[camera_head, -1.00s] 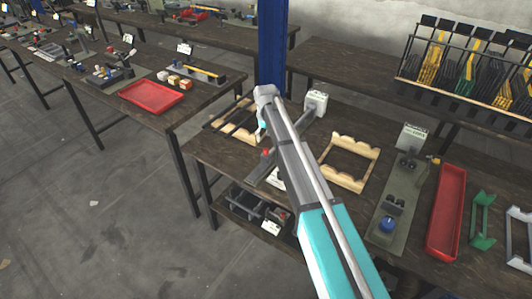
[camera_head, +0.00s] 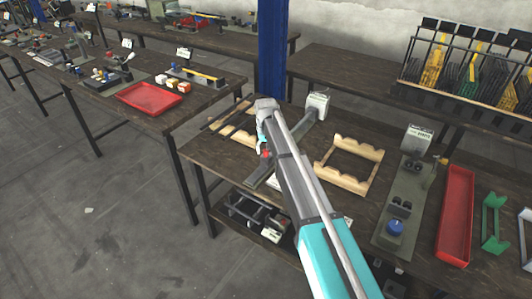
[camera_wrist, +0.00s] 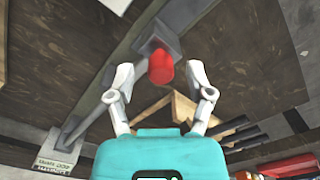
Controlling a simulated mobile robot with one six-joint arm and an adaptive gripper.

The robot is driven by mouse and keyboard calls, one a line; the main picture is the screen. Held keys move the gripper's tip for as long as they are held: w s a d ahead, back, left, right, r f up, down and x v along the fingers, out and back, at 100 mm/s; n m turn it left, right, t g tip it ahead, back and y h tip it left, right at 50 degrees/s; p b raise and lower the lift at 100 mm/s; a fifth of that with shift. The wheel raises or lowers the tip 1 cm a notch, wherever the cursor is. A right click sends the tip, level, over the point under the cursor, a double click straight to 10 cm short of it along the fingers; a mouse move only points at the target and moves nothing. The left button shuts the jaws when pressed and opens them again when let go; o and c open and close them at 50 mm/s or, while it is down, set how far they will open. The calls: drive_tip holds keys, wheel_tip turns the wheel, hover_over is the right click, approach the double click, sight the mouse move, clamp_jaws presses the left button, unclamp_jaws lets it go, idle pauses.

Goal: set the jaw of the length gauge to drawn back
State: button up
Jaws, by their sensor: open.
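The length gauge shows in the head view as a grey bar partly hidden under my arm, with an upright labelled block (camera_head: 317,103) at its far end. Its red knob (camera_head: 266,153) shows beside my arm. In the wrist view the red knob (camera_wrist: 161,67) stands on a grey block (camera_wrist: 158,40) on the gauge's rail (camera_wrist: 95,113). My gripper (camera_wrist: 160,74) is open, with one finger on each side of the knob and visible gaps. In the head view my gripper (camera_head: 262,140) is partly hidden by its own wrist. I cannot tell the jaw's exact position.
A wooden frame (camera_head: 344,180) lies right of my arm, and another wooden rack (camera_head: 238,128) lies to the left. A green-grey plate (camera_head: 404,205) with a blue knob and a red tray (camera_head: 455,215) stand further right. A blue post (camera_head: 272,50) rises behind the bench.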

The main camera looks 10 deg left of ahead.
idle(0.3)
clamp_jaws()
drive_tip(key=shift+s, duration=0.1)
drive_tip(key=s+a, duration=0.1)
drive_tip(key=s, duration=0.3)
drive_tip(key=s+a, duration=0.1)
drive_tip(key=s, duration=0.1)
drive_tip(key=shift+s+a+f, duration=0.1)
drive_tip(key=shift+s+a, duration=0.1)
drive_tip(key=shift+a, duration=0.1)
unclamp_jaws()
drive_tip(key=shift+w, duration=0.2)
